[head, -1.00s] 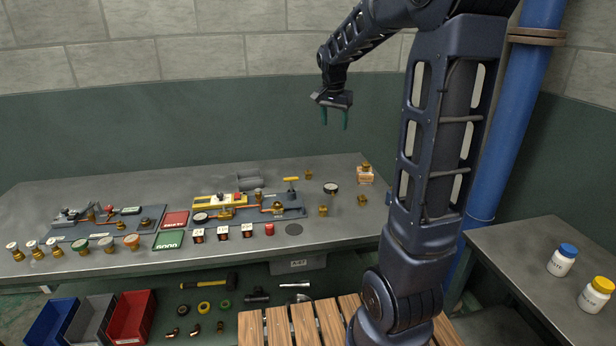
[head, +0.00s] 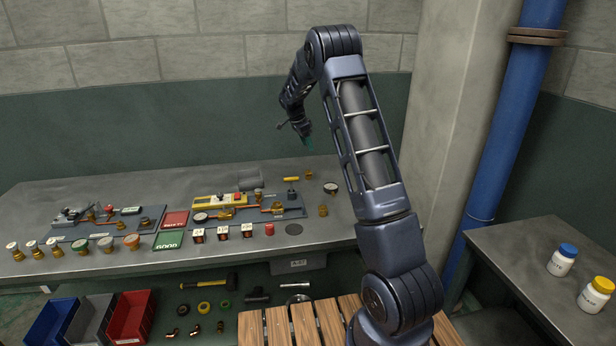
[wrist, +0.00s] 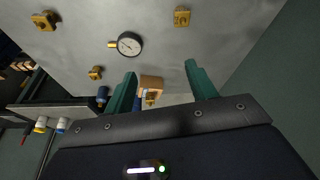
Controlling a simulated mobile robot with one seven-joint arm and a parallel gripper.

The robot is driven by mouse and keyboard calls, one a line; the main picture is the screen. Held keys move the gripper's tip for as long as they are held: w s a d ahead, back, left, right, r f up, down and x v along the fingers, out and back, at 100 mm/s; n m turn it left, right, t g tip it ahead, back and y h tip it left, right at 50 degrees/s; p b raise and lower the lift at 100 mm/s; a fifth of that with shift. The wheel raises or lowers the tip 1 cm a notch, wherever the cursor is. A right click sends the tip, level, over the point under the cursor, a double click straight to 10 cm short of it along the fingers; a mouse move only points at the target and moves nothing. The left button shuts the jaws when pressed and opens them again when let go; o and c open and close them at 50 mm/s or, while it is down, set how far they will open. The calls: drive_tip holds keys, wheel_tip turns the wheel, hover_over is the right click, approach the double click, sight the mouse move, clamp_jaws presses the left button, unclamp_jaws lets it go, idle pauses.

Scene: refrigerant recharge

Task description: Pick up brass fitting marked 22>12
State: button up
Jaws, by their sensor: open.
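Several small brass fittings stand on the grey bench; I cannot read which is marked 22>12. In the wrist view one fitting (wrist: 182,17) is at the upper right, one (wrist: 45,20) at the upper left, and one (wrist: 96,72) lower left. Another fitting (wrist: 151,96) is by a small cardboard box (wrist: 151,82), seen between my fingers. The head view shows two fittings, one at the back (head: 309,174) and one nearer the front (head: 323,210). My gripper (wrist: 160,69) is open and empty, above the bench; it also shows in the head view (head: 308,143), partly hidden by my arm.
A round gauge (wrist: 130,44) lies among the fittings. A blue pipe (head: 510,130) and two bottles (head: 562,260) are at right.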

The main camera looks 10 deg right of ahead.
drive_tip(key=m+h, duration=0.1)
drive_tip(key=m, duration=0.1)
approach(308, 172)
drive_tip(key=x, duration=1)
drive_tip(key=shift+w+f, duration=0.25)
drive_tip(key=shift+c, duration=0.3)
drive_tip(key=c, duration=1.1)
